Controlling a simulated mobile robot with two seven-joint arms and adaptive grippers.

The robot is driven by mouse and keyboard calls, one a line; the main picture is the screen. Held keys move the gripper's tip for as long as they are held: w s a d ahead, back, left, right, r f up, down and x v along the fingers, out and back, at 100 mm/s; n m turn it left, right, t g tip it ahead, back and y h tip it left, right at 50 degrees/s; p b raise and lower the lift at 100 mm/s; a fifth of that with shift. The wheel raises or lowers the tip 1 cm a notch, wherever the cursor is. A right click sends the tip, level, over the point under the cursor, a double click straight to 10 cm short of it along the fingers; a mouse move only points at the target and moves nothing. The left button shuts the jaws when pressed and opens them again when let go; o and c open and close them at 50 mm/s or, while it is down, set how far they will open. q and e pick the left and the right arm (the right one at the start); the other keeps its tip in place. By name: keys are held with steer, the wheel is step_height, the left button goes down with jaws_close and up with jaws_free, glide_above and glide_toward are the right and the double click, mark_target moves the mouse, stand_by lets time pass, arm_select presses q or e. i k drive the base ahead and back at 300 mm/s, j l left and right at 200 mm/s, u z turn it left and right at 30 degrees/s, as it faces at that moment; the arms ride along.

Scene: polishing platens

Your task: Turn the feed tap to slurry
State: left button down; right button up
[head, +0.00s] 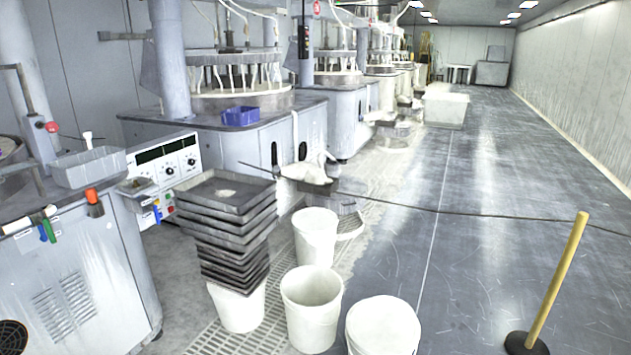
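Neither of my grippers is in view. A grey polishing machine (75,265) stands at the near left. On its front edge is a white pipe-like fitting (28,221) with a green and blue lever-like piece (47,230) hanging below it. An orange-red piece (94,203) sits to its right on the same edge. Another small blue and green fitting (157,209) shows beside the control panel (165,160). Which of these is the feed tap, and where it points, is too small to tell.
A stack of dark trays (225,195) rests on a white bucket (240,305) right of the machine. More white buckets (312,305) stand nearby. A rope runs across to a yellow post (558,275).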

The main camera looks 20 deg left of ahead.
mark_target(45, 221)
steer(key=i+j+u, duration=0.1)
steer(key=i+u, duration=0.2)
steer(key=u, duration=0.2)
steer(key=i+u, duration=0.3)
steer(key=u, duration=0.2)
steer(key=i+l+u, duration=0.1)
steer(key=i+u, duration=0.15)
steer(key=u, duration=0.25)
steer(key=i+l+u, duration=0.25)
steer(key=u, duration=0.25)
